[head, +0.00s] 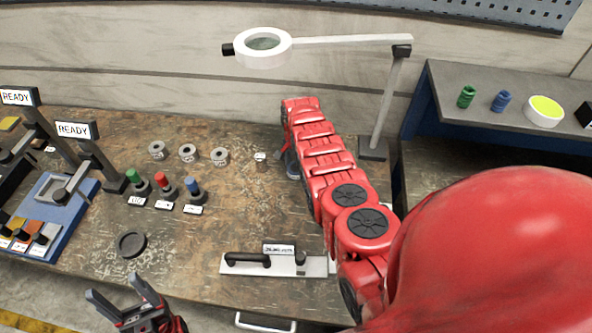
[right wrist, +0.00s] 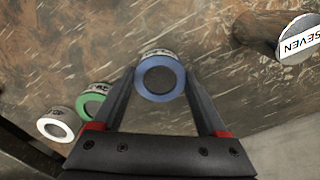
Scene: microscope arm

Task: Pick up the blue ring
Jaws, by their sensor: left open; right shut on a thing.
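The blue ring (right wrist: 160,97) is between the fingertips of my right gripper (right wrist: 160,72) in the right wrist view. The fingers are shut on its outer sides, and its hole faces the camera. My left gripper (head: 115,287) is open and empty at the front left of the head view, near the bench's front edge.
A green ring (right wrist: 80,103) and a white ring (right wrist: 44,124) lie left of the blue ring. A magnifier lamp (head: 264,60) overhangs the bench. Coloured pegs (head: 164,187) and a black disc (head: 131,244) stand left.

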